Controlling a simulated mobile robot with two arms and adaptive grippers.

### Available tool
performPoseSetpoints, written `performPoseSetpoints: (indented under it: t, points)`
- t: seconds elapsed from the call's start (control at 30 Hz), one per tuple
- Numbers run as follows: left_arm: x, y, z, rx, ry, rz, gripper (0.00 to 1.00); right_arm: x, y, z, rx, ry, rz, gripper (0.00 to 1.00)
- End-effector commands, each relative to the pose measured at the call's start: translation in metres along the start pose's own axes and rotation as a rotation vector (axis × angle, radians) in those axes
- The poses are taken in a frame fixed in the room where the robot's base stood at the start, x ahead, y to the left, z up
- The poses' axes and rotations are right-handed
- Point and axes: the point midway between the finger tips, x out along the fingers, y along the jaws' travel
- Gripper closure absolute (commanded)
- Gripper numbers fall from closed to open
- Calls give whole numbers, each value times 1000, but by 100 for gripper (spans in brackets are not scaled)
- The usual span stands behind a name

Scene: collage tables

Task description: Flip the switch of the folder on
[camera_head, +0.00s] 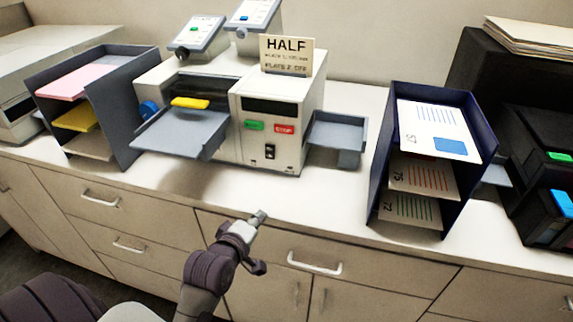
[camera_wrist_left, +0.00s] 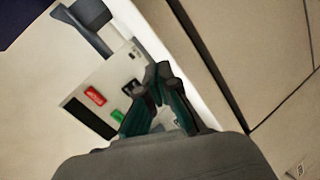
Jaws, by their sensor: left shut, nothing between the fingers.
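The folder (camera_head: 278,101) is a cream machine on the counter. Its front has a dark display, a green button (camera_head: 254,125), a red button (camera_head: 285,129) and, below them, a small black switch (camera_head: 270,151). I cannot tell which way the switch is set. My left gripper (camera_head: 258,216) is shut and empty, in front of the counter edge, below and apart from the switch. My right gripper is not in view.
A grey feed tray (camera_head: 185,135) juts from the folder's left, and a grey output tray (camera_head: 338,137) from its right. A paper rack (camera_head: 126,75) stands left, a blue rack (camera_head: 386,150) with printed sheets right. A "HALF" sign (camera_head: 287,55) stands on top. Drawer handles (camera_head: 314,265) protrude below.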

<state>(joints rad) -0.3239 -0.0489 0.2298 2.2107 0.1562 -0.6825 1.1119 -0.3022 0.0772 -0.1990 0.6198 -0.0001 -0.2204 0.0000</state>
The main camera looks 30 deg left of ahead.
Motion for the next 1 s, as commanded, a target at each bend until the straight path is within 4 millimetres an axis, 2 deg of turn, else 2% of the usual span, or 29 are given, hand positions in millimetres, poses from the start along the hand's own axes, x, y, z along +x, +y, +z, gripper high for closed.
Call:
performPoseSetpoints:
  t: [0.2, 0.33, 0.77, 0.87, 1.0]
  points:
    - [-4, 34, -38, -243, 96, 138, 100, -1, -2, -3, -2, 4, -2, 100]
    - [-7, 46, -52, -330, 125, 193, 100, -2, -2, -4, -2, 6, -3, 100]
    - [-6, 49, -56, -353, 131, 208, 100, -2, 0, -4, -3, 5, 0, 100]
    - [1, 51, -57, -353, 130, 207, 100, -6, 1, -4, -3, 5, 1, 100]
    - [23, 57, -62, -351, 130, 208, 100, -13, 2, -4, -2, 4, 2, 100]
